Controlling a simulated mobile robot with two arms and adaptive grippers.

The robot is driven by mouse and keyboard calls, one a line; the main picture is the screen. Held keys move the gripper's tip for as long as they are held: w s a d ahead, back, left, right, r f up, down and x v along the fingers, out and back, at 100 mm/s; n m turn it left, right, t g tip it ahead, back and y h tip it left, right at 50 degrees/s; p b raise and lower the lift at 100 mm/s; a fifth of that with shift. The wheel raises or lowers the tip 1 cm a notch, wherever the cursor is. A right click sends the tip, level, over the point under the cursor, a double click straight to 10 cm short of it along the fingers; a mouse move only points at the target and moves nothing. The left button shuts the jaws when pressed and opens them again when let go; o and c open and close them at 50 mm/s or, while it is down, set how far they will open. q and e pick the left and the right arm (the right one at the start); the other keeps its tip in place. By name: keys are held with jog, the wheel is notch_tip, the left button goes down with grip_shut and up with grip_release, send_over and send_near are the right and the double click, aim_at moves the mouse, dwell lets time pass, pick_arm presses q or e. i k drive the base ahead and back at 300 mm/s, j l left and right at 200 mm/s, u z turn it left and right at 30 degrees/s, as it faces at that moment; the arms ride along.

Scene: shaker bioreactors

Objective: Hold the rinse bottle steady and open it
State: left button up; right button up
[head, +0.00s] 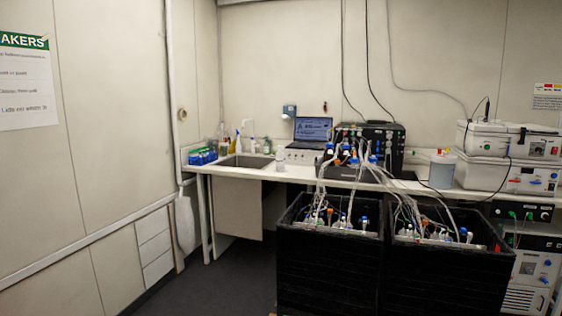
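Several small bottles stand at the sink on the far bench. A white bottle (238,144) with a narrow top stands behind the sink (246,162), and a greenish bottle (267,146) stands to its right. They are too small to tell which one is the rinse bottle, or whether its cap is on. Neither of my grippers is in view.
The bench (290,174) runs along the back wall with a laptop (312,131) on it. Two black crates (328,285) (440,280) with tubed bottles stand in front. Stacked instruments (510,155) are at right. Open floor (235,285) lies left of the crates.

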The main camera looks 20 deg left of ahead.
aim_at(280, 156)
jog(key=i+j+u, duration=1)
jog(key=i+u, duration=0.3)
jog(key=i, duration=0.25)
jog(key=i+j, duration=0.1)
jog(key=i, duration=0.75)
jog(key=i+j, duration=0.1)
jog(key=i, duration=0.8)
jog(key=i+z, duration=0.8)
jog(key=i+j+z, duration=0.35)
jog(key=i+l, duration=0.05)
jog(key=i, duration=0.1)
